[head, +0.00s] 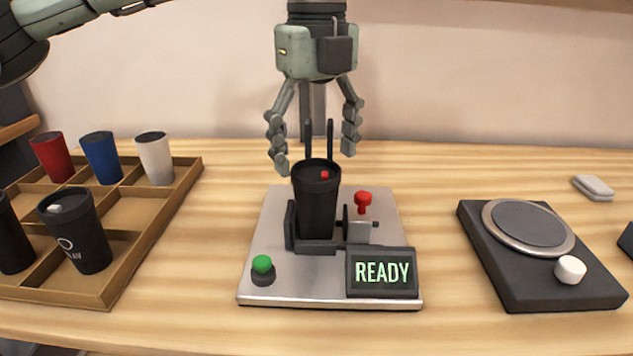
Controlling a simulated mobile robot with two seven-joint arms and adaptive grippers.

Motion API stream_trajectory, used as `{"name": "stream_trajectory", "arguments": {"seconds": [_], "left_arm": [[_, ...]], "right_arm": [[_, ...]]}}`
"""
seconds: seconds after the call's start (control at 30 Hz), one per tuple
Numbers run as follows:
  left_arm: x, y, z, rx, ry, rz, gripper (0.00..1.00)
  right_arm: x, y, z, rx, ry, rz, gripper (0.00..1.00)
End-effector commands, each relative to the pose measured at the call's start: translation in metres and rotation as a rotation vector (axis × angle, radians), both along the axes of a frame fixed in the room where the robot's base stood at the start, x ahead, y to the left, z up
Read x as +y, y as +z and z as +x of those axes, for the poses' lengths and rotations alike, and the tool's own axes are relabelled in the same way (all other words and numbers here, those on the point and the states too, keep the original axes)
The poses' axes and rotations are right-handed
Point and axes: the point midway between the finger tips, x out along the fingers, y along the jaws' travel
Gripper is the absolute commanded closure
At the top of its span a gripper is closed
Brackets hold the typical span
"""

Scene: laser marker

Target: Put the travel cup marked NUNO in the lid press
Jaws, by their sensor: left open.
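A black travel cup (316,208) with a red spot on its lid stands upright in the holder of a light grey machine (270,225). The machine has a display (382,272) reading READY, a green button (262,264) and a red-knobbed lever (363,202). No name shows on this cup's visible side, so I cannot tell if it is NUNO's. I cannot tell for sure whether this machine is the lid press. My left gripper (314,158) is open, pointing down with its fingers apart around or just above the cup's top. My right gripper is out of view.
A dark device (520,285) with a round plate and white knob stands right. Bare table lies between.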

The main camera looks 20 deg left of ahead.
Motion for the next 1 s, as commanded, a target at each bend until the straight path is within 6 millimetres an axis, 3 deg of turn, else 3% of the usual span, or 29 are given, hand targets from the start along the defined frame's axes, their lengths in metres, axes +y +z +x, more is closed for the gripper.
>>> {"name": "stream_trajectory", "arguments": {"seconds": [0.1,0.3,1.0], "left_arm": [[-0.001,0.022,0.000,0.000,-0.001,0.000,0.23],[0.000,0.040,0.000,0.001,-0.001,0.001,0.23],[0.000,0.042,-0.001,0.001,-0.001,0.001,0.23]], "right_arm": [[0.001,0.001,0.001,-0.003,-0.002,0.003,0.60],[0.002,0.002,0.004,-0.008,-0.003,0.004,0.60],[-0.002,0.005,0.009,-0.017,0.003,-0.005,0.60]]}}
